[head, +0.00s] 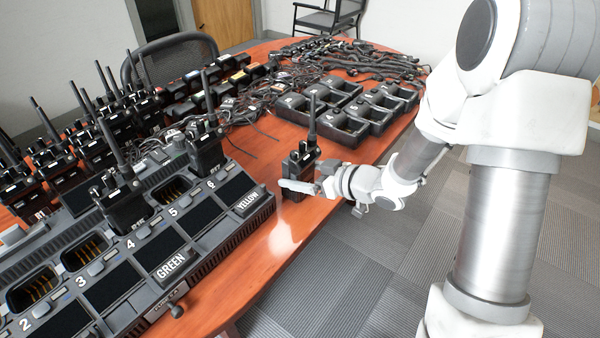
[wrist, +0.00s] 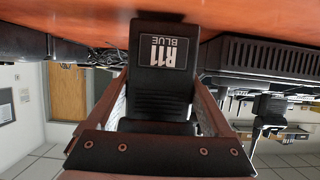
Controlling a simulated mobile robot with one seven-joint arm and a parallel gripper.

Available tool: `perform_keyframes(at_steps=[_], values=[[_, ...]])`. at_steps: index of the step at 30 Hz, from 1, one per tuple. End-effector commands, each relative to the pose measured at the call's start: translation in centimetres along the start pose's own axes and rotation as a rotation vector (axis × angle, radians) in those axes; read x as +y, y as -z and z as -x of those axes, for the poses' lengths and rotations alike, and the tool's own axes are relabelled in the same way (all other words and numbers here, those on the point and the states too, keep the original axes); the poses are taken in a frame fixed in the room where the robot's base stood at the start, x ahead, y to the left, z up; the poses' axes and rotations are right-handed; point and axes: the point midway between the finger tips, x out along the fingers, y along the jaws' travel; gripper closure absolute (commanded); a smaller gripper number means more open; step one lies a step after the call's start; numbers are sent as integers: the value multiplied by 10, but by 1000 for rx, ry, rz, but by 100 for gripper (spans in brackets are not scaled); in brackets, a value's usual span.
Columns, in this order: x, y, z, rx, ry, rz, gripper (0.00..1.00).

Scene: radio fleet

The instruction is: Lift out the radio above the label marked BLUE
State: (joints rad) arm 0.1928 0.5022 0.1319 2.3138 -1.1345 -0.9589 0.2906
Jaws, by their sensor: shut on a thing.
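In the wrist view the radio (wrist: 163,80) carries a label reading R11 BLUE, seen upside down against the room. My gripper (head: 300,186) is shut on this radio, with one finger on each side of it. I cannot tell whether its base touches the table. The multi-slot charger (head: 213,237) shows GREEN and YELLOW labels; no BLUE label shows on it in the head view. Slots 2, 3 and 5 are empty; radios stand near 4 and 6.
The wooden table (head: 262,158) has a clear strip beside the charger. Empty chargers (head: 335,125), tangled cables and corded microphones (head: 370,62) lie further back. More radios (head: 95,135) stand at the left. A chair (head: 170,58) is behind the table.

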Motion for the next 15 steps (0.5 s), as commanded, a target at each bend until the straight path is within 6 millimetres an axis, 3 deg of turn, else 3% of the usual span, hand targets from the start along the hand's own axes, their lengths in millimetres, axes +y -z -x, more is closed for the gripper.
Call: perform_keyframes(at_steps=[10,11,13,15], values=[[0,-6,-3,3,0,1,100],[0,-6,-3,3,0,1,13],[0,-5,-3,3,0,1,0],[0,-5,-3,2,0,1,0]])
